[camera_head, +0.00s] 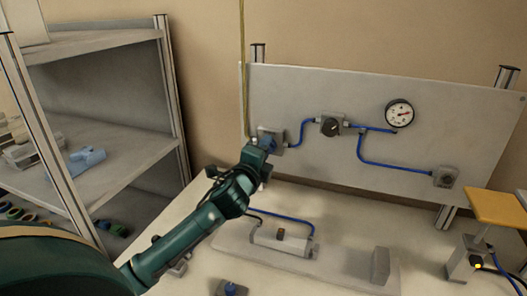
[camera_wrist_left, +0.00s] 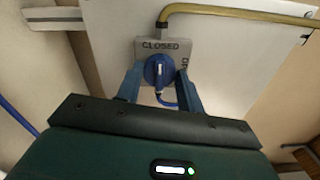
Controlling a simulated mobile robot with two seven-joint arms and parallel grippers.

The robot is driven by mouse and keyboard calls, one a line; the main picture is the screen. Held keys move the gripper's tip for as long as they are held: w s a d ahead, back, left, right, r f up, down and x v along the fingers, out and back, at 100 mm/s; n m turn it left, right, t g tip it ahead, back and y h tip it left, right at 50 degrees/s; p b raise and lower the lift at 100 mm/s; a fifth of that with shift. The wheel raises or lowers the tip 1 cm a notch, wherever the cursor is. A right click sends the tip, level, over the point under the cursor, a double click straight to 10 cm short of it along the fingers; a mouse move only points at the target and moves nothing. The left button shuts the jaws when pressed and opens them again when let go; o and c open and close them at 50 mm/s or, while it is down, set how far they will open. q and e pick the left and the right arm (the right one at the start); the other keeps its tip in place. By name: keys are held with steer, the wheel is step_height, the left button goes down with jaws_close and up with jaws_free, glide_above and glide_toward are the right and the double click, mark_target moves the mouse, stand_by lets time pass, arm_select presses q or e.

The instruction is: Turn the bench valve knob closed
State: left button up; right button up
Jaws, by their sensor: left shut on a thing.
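The bench valve has a round blue knob (camera_wrist_left: 157,71) on a grey plate (camera_wrist_left: 150,46) marked CLOSED along its top in the left wrist view. A second label at the plate's right is partly hidden. A white mark on the knob runs upright, in line with the CLOSED side. My left gripper (camera_wrist_left: 159,82) has one finger on each side of the knob and is shut on it. In the head view my left gripper (camera_head: 261,150) is at the valve at the board's left end and hides part of it. My right gripper is not in view.
A grey upright board (camera_head: 365,100) carries a black-knobbed valve (camera_head: 331,126), a gauge (camera_head: 399,113) and blue tubes. Shelves (camera_head: 100,135) stand at the left. On the bench are a fixture (camera_head: 283,240), a grey block (camera_head: 381,267) and a yellow-topped stand (camera_head: 496,208).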

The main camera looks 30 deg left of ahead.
arm_select(q)
steer(key=o, duration=1)
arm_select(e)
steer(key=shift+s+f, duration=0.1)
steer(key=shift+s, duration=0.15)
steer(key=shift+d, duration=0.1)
arm_select(q)
steer(key=b+v, duration=0.2)
steer(key=v, duration=1.1)
steer(key=shift+s+d+r, duration=0.1)
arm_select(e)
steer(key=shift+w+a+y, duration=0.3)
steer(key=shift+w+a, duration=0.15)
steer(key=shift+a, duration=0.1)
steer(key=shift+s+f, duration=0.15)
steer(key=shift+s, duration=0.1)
arm_select(q)
steer(key=shift+s, duration=0.1)
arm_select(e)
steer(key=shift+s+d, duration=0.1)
